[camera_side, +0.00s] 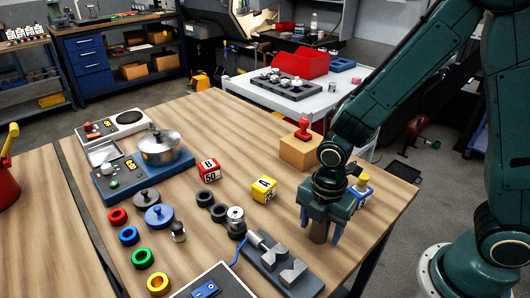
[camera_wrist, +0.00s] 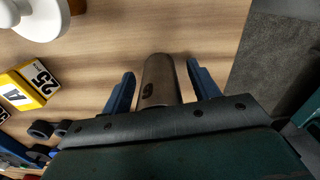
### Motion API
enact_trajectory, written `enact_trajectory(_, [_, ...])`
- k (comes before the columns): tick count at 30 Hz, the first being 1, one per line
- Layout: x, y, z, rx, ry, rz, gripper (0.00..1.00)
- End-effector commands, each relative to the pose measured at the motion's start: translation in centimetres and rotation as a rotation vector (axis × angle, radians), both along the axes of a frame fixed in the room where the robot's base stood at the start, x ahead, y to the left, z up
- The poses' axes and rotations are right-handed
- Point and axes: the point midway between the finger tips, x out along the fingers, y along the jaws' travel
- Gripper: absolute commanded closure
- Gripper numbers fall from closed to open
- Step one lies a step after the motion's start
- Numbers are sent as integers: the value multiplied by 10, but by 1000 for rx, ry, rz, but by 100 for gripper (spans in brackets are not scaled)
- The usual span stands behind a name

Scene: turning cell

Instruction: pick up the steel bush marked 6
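A steel bush (camera_side: 319,232), a plain grey-brown cylinder, stands on the wooden table near its right edge in the side view. In the wrist view my gripper (camera_wrist: 162,85) is open, and a gap shows between each finger and the bush. The body of my gripper hides the near end of the bush there.
A grey V-block fixture (camera_side: 282,262) lies just left of my gripper. A yellow block marked A (camera_side: 263,190) and a wooden block with a red stamp (camera_side: 299,151) stand behind it. The table edge is close right.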

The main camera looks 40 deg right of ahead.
Motion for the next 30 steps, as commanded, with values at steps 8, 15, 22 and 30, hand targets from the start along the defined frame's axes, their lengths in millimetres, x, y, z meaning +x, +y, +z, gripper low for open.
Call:
enact_trajectory(8, [0, 0, 0, 0, 0, 0, 92])
enact_trajectory(15, [1, 0, 0, 0, -2, 0, 100])
enact_trajectory(22, [1, 0, 3, 0, -3, 0, 100])
enact_trajectory(30, [2, 1, 19, 2, -5, 0, 100])
